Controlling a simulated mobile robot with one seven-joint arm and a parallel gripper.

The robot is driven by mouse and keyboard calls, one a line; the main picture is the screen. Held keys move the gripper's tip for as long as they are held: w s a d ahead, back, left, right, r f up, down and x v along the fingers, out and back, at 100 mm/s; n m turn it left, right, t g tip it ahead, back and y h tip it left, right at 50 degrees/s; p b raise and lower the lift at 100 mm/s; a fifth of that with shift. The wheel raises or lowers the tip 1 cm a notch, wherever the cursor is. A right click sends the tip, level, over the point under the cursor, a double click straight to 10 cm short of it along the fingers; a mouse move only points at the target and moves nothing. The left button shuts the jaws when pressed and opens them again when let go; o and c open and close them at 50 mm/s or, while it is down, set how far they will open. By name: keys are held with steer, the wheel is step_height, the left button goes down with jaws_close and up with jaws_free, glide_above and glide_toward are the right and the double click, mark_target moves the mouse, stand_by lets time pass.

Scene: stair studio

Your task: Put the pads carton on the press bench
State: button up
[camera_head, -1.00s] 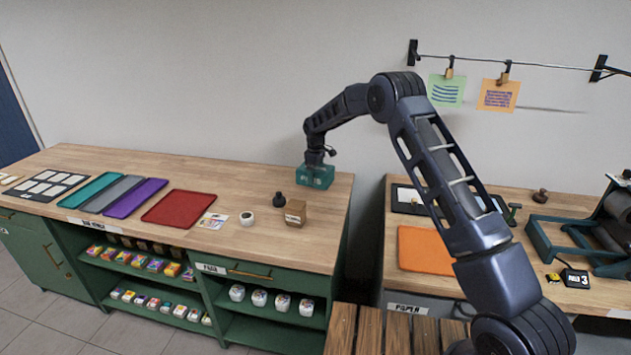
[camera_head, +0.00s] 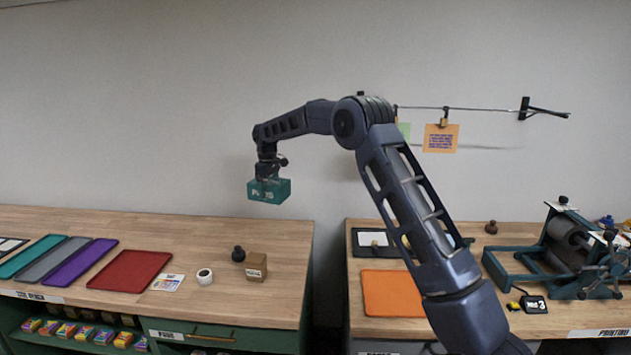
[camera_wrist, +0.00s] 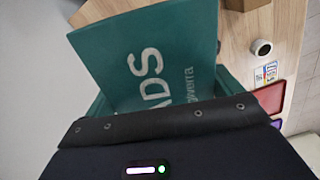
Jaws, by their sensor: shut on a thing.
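The teal pads carton (camera_head: 281,190) hangs in the air in front of the wall, above the back right of the left bench. My gripper (camera_head: 267,180) points down and is shut on the carton from above. In the wrist view the carton (camera_wrist: 150,50) fills the middle, with part of its white lettering showing; the fingertips are hidden there. The press bench (camera_head: 430,330) is the wooden bench at the right, with a dark green roller press (camera_head: 560,245) on it. The carton is left of this bench, across the gap.
The press bench also holds an orange mat (camera_head: 392,293), a dark tray (camera_head: 364,243), and a small black device (camera_head: 533,304). The left bench has a red mat (camera_head: 130,271), a cardboard box (camera_head: 256,267) and a white cup (camera_head: 205,276). A wire with clipped cards (camera_head: 440,138) hangs above.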

steer(key=s+r+m, duration=0.3)
steer(key=s+r, duration=0.1)
steer(key=s, duration=0.3)
steer(key=s+r+m, duration=0.3)
steer(key=s, duration=0.4)
steer(key=w+f+n, duration=0.2)
steer(key=w+f, duration=0.1)
steer(key=w, duration=0.2)
steer(key=w+f+n, duration=0.3)
steer(key=w, duration=0.3)
steer(key=w+f+n, duration=0.2)
steer(key=w, duration=0.4)
steer(key=shift+d+f, duration=0.35)
steer(key=shift+f, duration=0.05)
steer(key=shift+s, duration=0.1)
step_height(320, 180, down, 20)
steer(key=shift+r, duration=0.2)
steer(key=shift+f, duration=0.15)
steer(key=o, duration=0.8)
steer(key=shift+f, duration=0.1)
steer(key=shift+o, duration=0.2)
